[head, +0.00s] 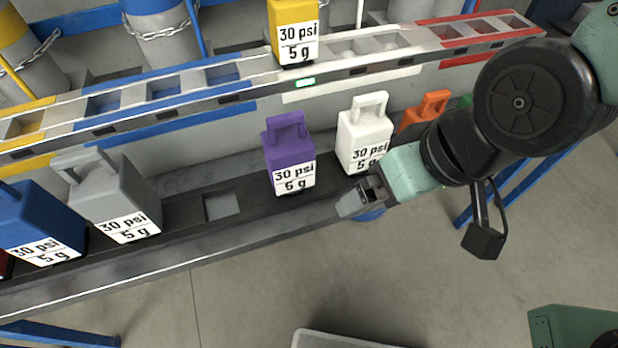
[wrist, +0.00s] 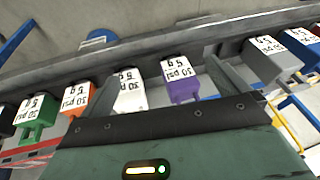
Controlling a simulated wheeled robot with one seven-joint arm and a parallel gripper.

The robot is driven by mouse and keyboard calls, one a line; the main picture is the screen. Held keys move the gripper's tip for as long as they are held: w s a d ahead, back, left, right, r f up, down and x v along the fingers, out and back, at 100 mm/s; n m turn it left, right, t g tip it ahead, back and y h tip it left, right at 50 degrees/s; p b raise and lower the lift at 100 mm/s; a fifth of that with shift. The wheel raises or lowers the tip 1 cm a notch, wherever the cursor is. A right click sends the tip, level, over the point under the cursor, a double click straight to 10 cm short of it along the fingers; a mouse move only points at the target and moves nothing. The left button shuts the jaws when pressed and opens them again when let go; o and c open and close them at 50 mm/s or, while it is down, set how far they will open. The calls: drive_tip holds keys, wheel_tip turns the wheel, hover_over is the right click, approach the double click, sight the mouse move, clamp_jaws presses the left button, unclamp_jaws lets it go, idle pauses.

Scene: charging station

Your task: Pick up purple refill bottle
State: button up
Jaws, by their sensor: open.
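The purple refill bottle (head: 289,150) stands upright on the dark lower shelf, its handle on top and a white "30 psi 5 g" label on its front. It also shows upside down in the wrist view (wrist: 184,92), just left of one grey finger. My gripper (head: 358,201) is open and empty. It is in front of the shelf, to the right of the purple bottle and below the white bottle (head: 364,135), apart from the purple bottle.
An empty recess (head: 221,205) lies left of the purple bottle, then grey (head: 112,190) and blue (head: 35,220) bottles. An orange bottle (head: 424,108) stands right of the white one. A yellow bottle (head: 293,25) sits on the upper coloured rack (head: 330,75).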

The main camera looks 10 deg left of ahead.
drive_tip(key=w+a+f+m+t+y+b, duration=0.2)
drive_tip(key=a+f+t+b, duration=0.2)
drive_tip(key=a+f, duration=0.35)
drive_tip(key=n+t+y+b, duration=0.1)
drive_tip(key=t+y+b, duration=0.2)
drive_tip(key=t+b, duration=0.5)
approach(296, 163)
drive_tip(key=shift+t, duration=0.9)
drive_tip(key=b+x, duration=0.2)
drive_tip(key=f+b+x, duration=0.1)
drive_tip(key=b+x, duration=0.1)
drive_tip(key=x, duration=0.1)
drive_tip(key=b+x, duration=0.2)
drive_tip(key=shift+a+f, duration=0.2)
drive_tip(key=shift+a, duration=0.15)
drive_tip(key=shift+b+x, duration=0.4)
drive_tip(key=shift+x, duration=2.8)
drive_tip(key=shift+s+a+f, duration=0.1)
drive_tip(key=shift+a, duration=0.05)
drive_tip(key=c, duration=1.8)
drive_tip(key=shift+c, duration=0.8)
